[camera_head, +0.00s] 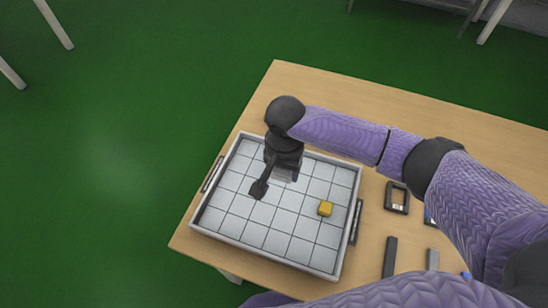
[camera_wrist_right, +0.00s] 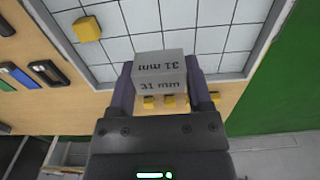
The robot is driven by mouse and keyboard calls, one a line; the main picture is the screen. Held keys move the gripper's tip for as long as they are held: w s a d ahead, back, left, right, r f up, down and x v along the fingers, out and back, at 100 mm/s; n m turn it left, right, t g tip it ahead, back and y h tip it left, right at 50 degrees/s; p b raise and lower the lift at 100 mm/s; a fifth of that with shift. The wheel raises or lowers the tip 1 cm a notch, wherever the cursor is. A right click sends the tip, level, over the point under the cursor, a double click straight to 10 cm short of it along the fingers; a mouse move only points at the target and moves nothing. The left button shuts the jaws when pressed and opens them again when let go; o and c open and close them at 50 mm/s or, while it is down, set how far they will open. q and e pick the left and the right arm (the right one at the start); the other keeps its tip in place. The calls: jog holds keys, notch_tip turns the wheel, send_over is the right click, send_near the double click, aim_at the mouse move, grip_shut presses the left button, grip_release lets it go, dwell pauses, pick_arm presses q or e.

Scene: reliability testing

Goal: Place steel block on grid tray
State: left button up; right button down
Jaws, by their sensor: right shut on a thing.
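My right gripper (camera_wrist_right: 163,88) is shut on the steel block (camera_wrist_right: 160,68), a grey block marked "31 mm" that sits between its two fingers in the right wrist view. In the head view my right gripper (camera_head: 277,178) is over the upper left part of the grid tray (camera_head: 262,236), a white tray with dark grid lines and a raised rim. The block (camera_head: 283,174) is mostly hidden there behind the gripper. I cannot tell whether it touches the tray floor. A yellow block (camera_head: 325,208) lies on the tray's right side. My left gripper is not in view.
The tray stands on a wooden table (camera_head: 310,85). Right of it lie a black frame-shaped item (camera_head: 397,197), a dark bar (camera_head: 390,256) and a grey bar (camera_head: 432,260). Several cells around the gripper are free. The floor is green.

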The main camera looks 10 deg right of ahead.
aim_at(281, 197)
notch_tip(281, 197, down, 10)
jog(key=b, duration=0.5)
jog(key=shift+s+f, duration=0.1)
jog(key=shift+f, duration=0.15)
jog(key=shift+r, duration=0.2)
jog(key=shift+f, duration=0.15)
grip_release()
notch_tip(281, 197, up, 12)
jog(key=p, duration=0.5)
jog(key=shift+f, duration=0.25)
jog(key=shift+r+p, duration=0.35)
jog(key=shift+r, duration=0.1)
